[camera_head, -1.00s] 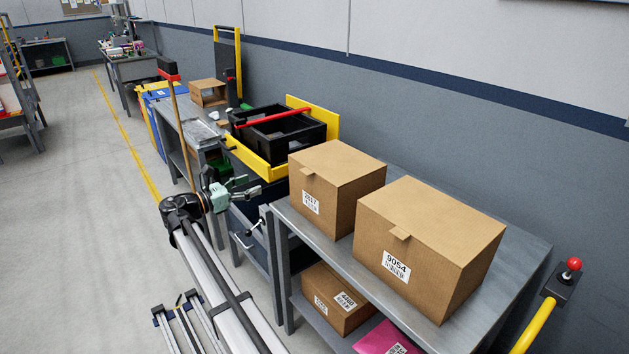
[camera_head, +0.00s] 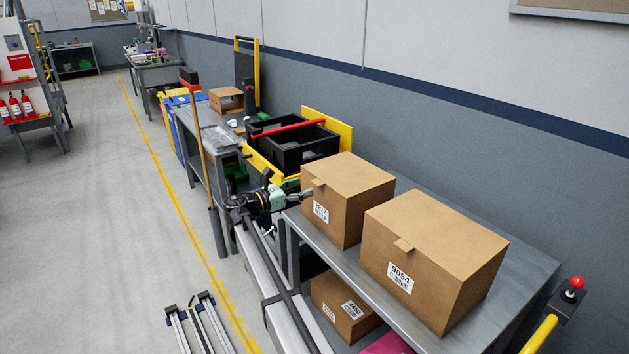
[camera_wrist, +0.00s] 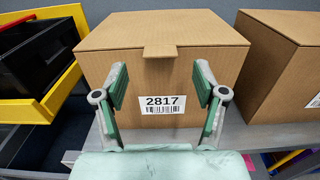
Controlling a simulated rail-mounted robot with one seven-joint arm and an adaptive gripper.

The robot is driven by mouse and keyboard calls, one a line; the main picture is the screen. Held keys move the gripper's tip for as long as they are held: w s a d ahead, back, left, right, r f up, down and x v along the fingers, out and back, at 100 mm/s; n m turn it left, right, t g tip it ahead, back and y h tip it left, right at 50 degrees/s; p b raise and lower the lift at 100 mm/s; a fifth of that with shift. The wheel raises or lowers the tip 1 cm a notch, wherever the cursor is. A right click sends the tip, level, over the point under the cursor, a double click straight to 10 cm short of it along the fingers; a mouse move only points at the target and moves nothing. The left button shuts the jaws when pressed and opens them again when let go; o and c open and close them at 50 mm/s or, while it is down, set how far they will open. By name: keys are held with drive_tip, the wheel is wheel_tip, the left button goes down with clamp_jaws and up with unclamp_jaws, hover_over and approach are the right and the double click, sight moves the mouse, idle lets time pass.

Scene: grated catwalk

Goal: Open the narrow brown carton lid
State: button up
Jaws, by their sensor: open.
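The narrow brown carton (camera_head: 352,205) stands on the grey table, left of a wider carton. Its lid (camera_head: 347,172) is shut, with a small tab (camera_head: 318,184) sticking out at the front top edge. In the wrist view the carton (camera_wrist: 160,75) faces me, with its label (camera_wrist: 162,104) reading 2817 and the tab (camera_wrist: 160,50) near the top centre. My gripper (camera_head: 306,194) is open and empty in front of the carton's label face. In the wrist view its two fingers (camera_wrist: 160,82) stand either side of the label, with their tips below the tab level.
A black crate (camera_head: 288,145) with a red bar and a yellow-edged stand (camera_head: 262,168) are to the left. Another carton (camera_head: 343,305) lies on the lower shelf. The floor (camera_head: 90,230) at left is clear.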

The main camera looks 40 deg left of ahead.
sight(314, 183)
drive_tip(key=shift+p+x, duration=0.55)
drive_tip(key=shift+x, duration=2.2)
clamp_jaws()
